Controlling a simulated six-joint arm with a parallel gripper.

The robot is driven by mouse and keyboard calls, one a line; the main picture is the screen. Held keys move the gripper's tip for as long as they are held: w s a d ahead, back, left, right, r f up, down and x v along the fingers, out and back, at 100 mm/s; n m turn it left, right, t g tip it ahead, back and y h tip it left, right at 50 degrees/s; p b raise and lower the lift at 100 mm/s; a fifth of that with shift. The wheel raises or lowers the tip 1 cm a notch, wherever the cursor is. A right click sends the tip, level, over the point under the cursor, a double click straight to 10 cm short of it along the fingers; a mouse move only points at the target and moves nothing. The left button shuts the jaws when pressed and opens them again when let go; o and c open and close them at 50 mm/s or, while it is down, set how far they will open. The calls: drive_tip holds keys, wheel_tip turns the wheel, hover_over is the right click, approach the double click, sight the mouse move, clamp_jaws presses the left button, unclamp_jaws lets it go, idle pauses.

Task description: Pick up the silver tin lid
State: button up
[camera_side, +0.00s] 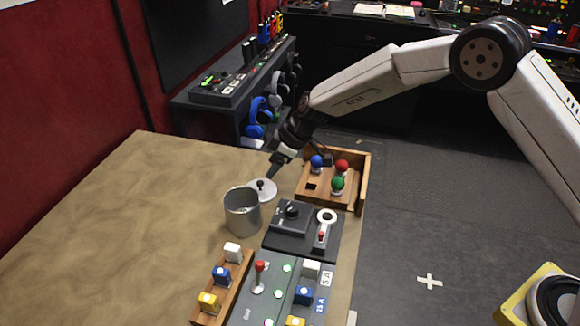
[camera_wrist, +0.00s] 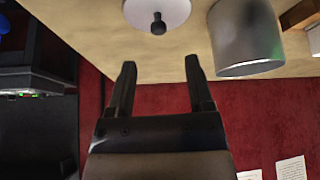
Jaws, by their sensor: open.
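The silver tin lid (camera_side: 262,190) is a pale round disc with a dark knob, lying on the tan table just behind the tin in the side view. In the wrist view the lid (camera_wrist: 157,12) is at the top edge, partly cut off, with its black knob (camera_wrist: 158,25) pointing toward my gripper. The silver tin (camera_side: 242,212) stands upright beside it; it also shows in the wrist view (camera_wrist: 245,42). My gripper (camera_side: 273,172) is open and empty, close to the lid. In the wrist view its two fingers (camera_wrist: 160,75) are apart, with the knob beyond the tips.
A wooden tray (camera_side: 313,199) with blue, red and green balls stands right of the lid. A dark switch box (camera_side: 290,216), a button panel (camera_side: 262,306) and a wooden rack of blocks (camera_side: 237,279) are nearer the front. The table's left side (camera_side: 120,230) is clear.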

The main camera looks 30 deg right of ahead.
sight(260, 182)
drive_tip(key=shift+x, duration=0.85)
drive_tip(key=shift+f, duration=0.1)
drive_tip(key=shift+x, duration=2.5)
clamp_jaws()
